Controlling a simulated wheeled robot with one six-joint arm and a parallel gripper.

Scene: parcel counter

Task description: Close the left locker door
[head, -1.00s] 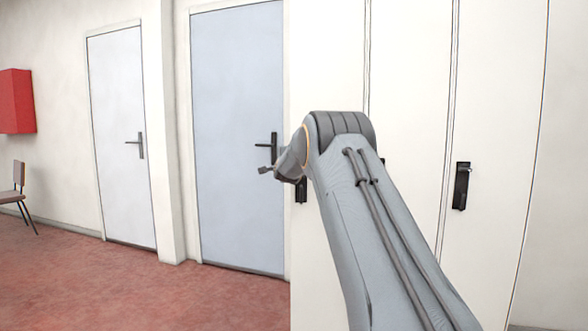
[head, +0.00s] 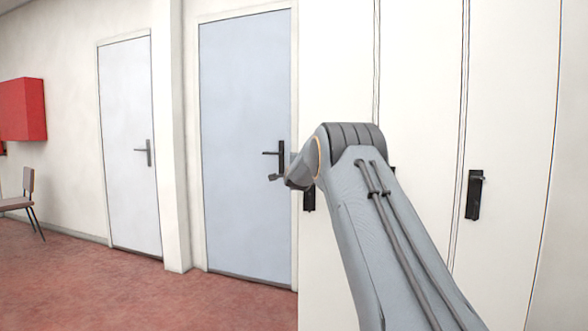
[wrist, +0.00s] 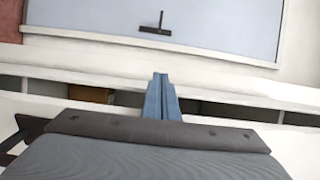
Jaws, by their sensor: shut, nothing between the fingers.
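The left locker door (head: 337,70) is the leftmost tall white panel in the head view, with a black handle (head: 309,198) partly behind my arm. My gripper (head: 274,177) is in front of the door's left edge in the picture, small and partly hidden by my wrist. In the wrist view my gripper (wrist: 160,82) shows its blue fingers together and empty. Beyond them runs a white ledge with dark gaps, and a brown object (wrist: 92,94) sits in one gap. No contact with the door is visible.
More white locker panels with a black handle (head: 474,195) stand to the right. A grey-blue room door (head: 243,90) and a white door (head: 128,120) are behind to the left. A chair (head: 20,200) and a red wall box (head: 22,108) are at far left. Red floor (head: 90,290) is clear.

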